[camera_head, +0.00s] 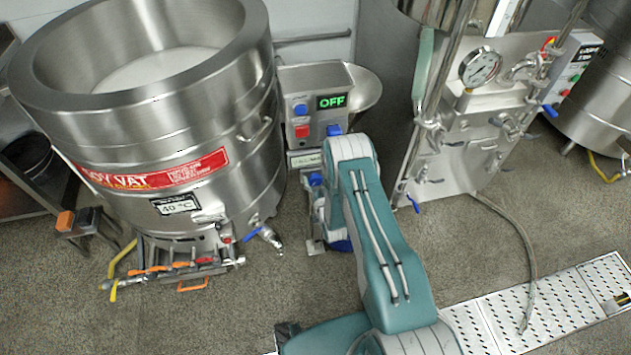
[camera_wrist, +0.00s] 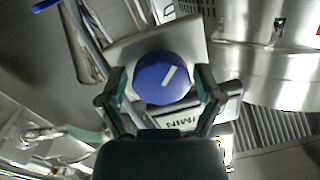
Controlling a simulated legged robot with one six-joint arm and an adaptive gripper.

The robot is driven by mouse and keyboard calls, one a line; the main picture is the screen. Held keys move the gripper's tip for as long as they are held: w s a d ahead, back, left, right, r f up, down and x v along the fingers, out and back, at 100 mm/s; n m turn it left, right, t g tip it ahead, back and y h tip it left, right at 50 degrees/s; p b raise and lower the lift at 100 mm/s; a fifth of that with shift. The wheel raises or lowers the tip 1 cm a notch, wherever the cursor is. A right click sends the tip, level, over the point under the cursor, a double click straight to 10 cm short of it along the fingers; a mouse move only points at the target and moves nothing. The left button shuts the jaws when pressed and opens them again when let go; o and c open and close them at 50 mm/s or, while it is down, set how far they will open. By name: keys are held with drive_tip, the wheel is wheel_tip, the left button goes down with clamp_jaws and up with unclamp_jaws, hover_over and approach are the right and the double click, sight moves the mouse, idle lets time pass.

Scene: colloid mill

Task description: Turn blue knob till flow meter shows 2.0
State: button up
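In the wrist view, a round blue knob (camera_wrist: 162,78) with a white pointer line sits on a metal plate. My gripper (camera_wrist: 161,84) is open, with one dark finger on each side of the knob. A gap shows on the left; I cannot tell whether the right finger touches. Beside the knob is a label (camera_wrist: 180,120) with "MIN" lettering, partly covered by my gripper; no flow reading is legible. In the head view, my arm hides the gripper. A control box (camera_head: 313,76) there has a green display (camera_head: 331,101) reading OFF.
A large steel vat (camera_head: 240,85) with a red label stands left of the control box. A steel machine with a dial gauge (camera_head: 480,67), pipes and blue-handled valves stands to the right. A hose (camera_head: 530,240) runs across the floor to a perforated drain cover (camera_head: 545,306).

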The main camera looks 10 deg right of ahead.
drive_tip(key=shift+s, duration=0.1)
idle(0.3)
drive_tip(key=s, duration=1.1)
drive_tip(key=shift+s+d+r, duration=0.15)
drive_tip(key=shift+s+d, duration=0.25)
